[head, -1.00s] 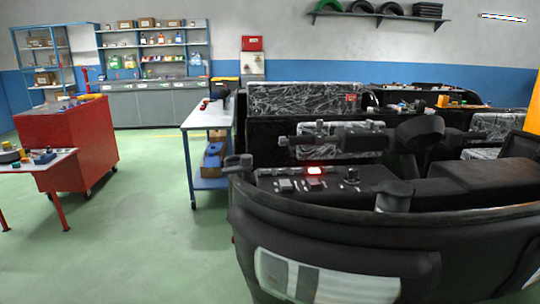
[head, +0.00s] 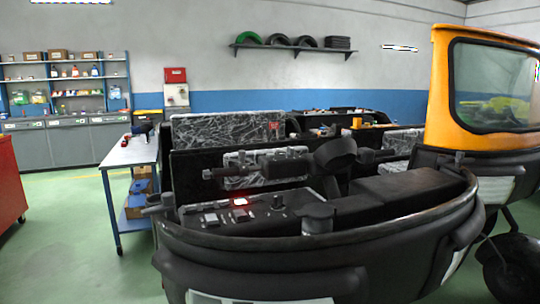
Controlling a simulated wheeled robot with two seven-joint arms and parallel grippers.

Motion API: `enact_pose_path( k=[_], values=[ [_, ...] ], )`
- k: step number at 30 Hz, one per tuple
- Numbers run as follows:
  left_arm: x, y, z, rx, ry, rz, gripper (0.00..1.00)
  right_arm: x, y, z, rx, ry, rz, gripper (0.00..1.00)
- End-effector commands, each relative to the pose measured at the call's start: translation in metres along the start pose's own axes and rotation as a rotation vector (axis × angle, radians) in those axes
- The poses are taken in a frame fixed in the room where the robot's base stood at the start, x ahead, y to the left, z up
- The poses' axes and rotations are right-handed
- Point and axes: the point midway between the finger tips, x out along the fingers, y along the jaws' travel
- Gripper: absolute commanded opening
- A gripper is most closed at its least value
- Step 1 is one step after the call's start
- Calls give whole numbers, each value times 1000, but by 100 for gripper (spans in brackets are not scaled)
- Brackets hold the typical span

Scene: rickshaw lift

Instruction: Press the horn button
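The black open front of a vehicle (head: 300,252) fills the lower middle of the head view. No label shows which control is the horn button. Neither of my grippers is in view, and nothing touches the panel.
A blue-framed table (head: 130,152) stands left of the vehicle. A red cabinet (head: 10,185) is at the left edge. An orange vehicle cab (head: 440,110) stands at the right. Green floor (head: 75,245) is clear at the lower left.

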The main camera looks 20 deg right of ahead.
Motion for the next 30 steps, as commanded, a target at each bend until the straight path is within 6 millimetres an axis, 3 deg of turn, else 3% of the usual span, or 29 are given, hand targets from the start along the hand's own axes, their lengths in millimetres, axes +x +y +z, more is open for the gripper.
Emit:
enact_pose_path(
  k=[1, 6, 30],
  values=[
    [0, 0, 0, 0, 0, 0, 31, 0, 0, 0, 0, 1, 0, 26],
    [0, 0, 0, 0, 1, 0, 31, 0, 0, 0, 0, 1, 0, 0],
    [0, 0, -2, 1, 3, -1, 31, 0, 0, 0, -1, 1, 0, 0]
  ],
)
